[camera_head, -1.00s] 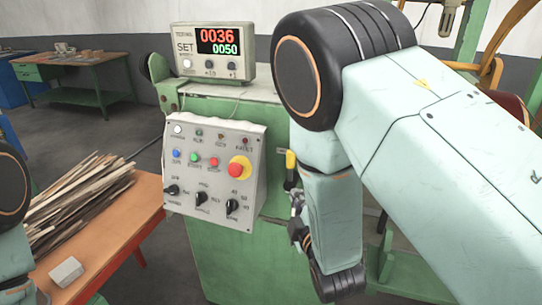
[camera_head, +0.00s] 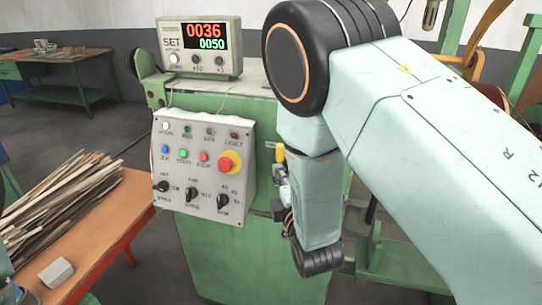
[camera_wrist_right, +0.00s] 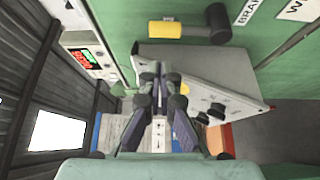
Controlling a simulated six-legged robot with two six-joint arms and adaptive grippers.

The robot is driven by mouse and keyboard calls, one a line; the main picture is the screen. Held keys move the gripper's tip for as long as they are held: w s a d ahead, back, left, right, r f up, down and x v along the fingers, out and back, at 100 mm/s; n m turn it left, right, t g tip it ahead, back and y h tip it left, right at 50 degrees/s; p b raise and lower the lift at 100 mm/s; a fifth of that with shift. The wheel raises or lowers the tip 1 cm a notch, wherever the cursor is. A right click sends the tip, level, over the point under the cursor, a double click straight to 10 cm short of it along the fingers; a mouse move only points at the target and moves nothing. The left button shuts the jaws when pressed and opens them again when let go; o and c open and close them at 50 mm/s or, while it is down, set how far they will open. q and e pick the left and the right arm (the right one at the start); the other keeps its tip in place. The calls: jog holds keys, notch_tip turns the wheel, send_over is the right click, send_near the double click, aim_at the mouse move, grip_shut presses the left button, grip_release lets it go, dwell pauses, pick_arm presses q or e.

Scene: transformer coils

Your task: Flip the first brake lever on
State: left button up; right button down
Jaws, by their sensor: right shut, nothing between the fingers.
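The brake lever has a yellow handle (camera_wrist_right: 178,29) with a black end, on the green cabinet face near the top of the right wrist view. A bit of its yellow handle (camera_head: 279,153) shows in the head view, just right of the control panel, partly hidden by my right arm. My right gripper (camera_wrist_right: 160,72) is shut and empty, apart from the lever, which lies above it in the wrist picture. In the head view my right gripper (camera_head: 281,180) is small and partly hidden beside the panel. My left gripper is not in view.
The grey control panel (camera_head: 202,214) with knobs and a red stop button juts out close to my right gripper. A counter display (camera_head: 201,48) stands on the green cabinet (camera_head: 205,262). An orange table (camera_head: 105,215) bears wood strips (camera_head: 60,200) and a small block (camera_head: 57,272).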

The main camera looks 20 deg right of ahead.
aim_at(281, 160)
jog(key=w, duration=0.7)
jog(key=shift+w+d, duration=0.35)
jog(key=shift+d, duration=0.1)
jog(key=shift+w+f, duration=0.1)
